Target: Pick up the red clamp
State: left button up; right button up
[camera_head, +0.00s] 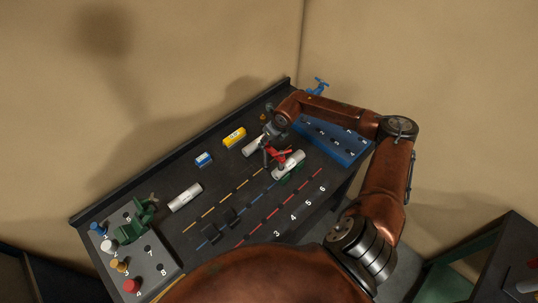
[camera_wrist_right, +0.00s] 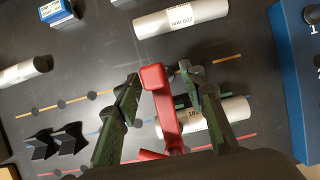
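The red clamp (camera_head: 279,154) is at the right of the dark worktable in the head view, beside a white labelled cylinder (camera_head: 289,165). In the right wrist view the red clamp (camera_wrist_right: 163,107) stands out between the two green fingers of my right gripper (camera_wrist_right: 165,85). The fingers are spread, with a visible gap on each side of the clamp. In the head view my right gripper (camera_head: 268,156) is at the clamp and partly covers it. Whether the clamp touches the cylinder is unclear. My left gripper is not in view.
More white cylinders lie on the table, one at left (camera_head: 185,197) and one behind my gripper (camera_head: 253,146). A yellow block (camera_head: 234,138) and blue block (camera_head: 203,159) lie behind. A numbered blue rack (camera_head: 345,150) stands right; a grey panel (camera_head: 158,269) with a green tool (camera_head: 137,226) is left.

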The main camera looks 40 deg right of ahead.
jog(key=x, duration=0.1)
jog(key=p+x, duration=0.1)
jog(key=x, duration=0.1)
jog(key=p+x, duration=0.1)
jog(key=x, duration=0.1)
jog(key=shift+s+a+f, duration=0.1)
jog(key=shift+a+f, duration=0.05)
jog(key=shift+a, duration=0.1)
jog(key=shift+f, duration=0.35)
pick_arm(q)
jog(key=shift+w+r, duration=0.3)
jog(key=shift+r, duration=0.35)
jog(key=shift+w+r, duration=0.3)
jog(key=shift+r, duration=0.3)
pick_arm(e)
jog(key=shift+c, duration=0.2)
grip_shut()
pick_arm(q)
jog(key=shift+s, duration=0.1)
pick_arm(e)
jog(key=shift+d, duration=0.1)
jog(key=shift+r, duration=0.15)
